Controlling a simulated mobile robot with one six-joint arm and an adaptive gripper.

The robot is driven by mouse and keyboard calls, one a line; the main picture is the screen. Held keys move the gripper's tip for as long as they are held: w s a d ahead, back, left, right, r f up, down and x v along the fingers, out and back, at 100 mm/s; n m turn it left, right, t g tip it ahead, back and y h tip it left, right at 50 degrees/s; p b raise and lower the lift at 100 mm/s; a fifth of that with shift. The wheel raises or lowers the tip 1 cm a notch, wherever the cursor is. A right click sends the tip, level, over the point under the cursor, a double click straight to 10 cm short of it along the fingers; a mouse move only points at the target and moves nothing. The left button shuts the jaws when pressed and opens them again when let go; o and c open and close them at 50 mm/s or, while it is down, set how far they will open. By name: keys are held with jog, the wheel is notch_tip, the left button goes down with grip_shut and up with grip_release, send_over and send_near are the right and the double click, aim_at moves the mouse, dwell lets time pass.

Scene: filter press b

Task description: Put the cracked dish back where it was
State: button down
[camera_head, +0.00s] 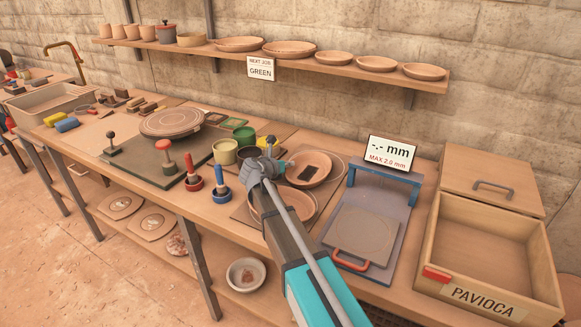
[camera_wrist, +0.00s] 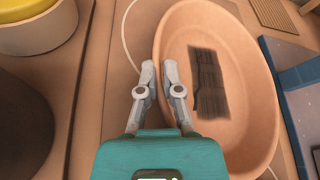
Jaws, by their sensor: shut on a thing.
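My gripper (camera_head: 276,166) is shut on the near-left rim of a terracotta dish (camera_head: 312,163). The wrist view shows the rim between the fingertips (camera_wrist: 159,72) and the dish (camera_wrist: 225,135) spreading to the right, with dark patches inside it. I cannot make out a clear crack line. The dish appears tilted in the head view. Another round terracotta shape (camera_head: 302,207) shows below it, partly hidden by my arm. I cannot tell whether the held dish touches anything below.
A blue gauge stand (camera_head: 385,184) with a display and a red-handled plate stands to the right. An open wooden box (camera_head: 545,262) labelled PAVIOCA is at far right. Glaze pots (camera_head: 224,151) and a turntable (camera_head: 171,122) are left. A wall shelf (camera_head: 440,82) holds several dishes.

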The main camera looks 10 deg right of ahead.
jog(key=shift+f, duration=0.2)
jog(key=c, duration=0.8)
grip_release()
jog(key=shift+r, duration=0.1)
jog(key=shift+r, duration=0.2)
jog(key=p+v, duration=0.4)
jog(key=v, duration=0.8)
